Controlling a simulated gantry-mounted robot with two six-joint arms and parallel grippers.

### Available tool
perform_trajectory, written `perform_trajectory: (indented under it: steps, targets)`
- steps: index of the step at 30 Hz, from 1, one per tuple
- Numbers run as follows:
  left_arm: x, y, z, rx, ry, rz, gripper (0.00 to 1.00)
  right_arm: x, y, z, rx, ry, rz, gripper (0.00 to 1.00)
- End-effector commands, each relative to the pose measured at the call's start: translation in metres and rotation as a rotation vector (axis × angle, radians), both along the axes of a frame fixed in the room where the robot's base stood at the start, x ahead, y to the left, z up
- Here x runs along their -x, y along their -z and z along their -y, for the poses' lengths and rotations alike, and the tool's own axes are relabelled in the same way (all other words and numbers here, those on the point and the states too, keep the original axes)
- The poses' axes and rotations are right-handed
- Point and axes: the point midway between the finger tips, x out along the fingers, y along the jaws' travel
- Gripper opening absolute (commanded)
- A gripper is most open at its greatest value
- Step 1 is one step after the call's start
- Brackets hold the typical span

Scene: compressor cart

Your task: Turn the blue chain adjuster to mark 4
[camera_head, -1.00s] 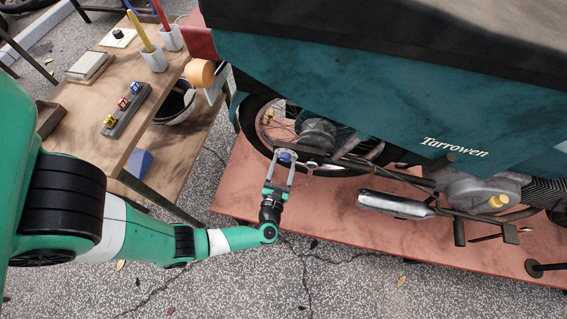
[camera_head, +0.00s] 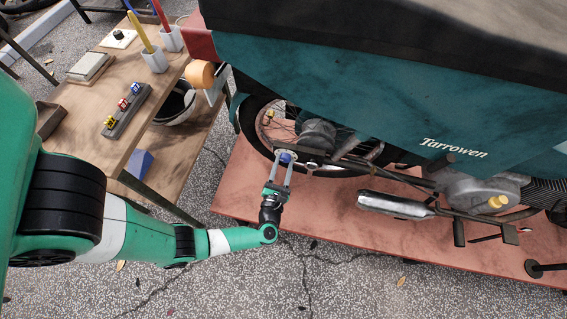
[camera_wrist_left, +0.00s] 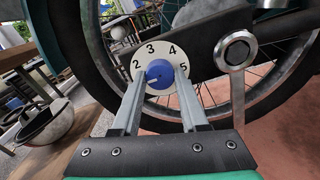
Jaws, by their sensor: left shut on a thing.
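The blue chain adjuster (camera_wrist_left: 160,75) is a round knob on a white dial (camera_wrist_left: 150,52), mounted by the rear wheel. Numerals 2, 3, 4 and 5 show around the dial, with 4 at upper right. A pale mark on the knob's face sits at its lower left, below the 2; I cannot tell the exact number it indicates. My left gripper (camera_wrist_left: 160,88) is shut on the knob, one finger on either side, and the fingers cover the lower dial. In the head view the left gripper (camera_head: 283,167) reaches up to the blue knob (camera_head: 285,158). My right gripper is not in view.
The teal motorcycle body (camera_head: 380,95) and dark cover overhang the wheel (camera_head: 250,125). A silver exhaust (camera_head: 395,205) lies right of the gripper above the red platform (camera_head: 325,235). A wooden bench (camera_head: 75,125) with cups and colored blocks stands at left. A bolt (camera_wrist_left: 236,52) sits beside the dial.

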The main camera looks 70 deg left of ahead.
Motion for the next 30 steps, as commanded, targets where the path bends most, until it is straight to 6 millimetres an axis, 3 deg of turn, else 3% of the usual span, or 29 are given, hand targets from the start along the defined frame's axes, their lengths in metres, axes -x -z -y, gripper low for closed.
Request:
perform_trajectory:
  steps: [30]
  targets:
    - [0.001, -0.001, -0.001, -0.513, -0.001, -0.805, 0.0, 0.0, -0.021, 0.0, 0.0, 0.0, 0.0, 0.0]
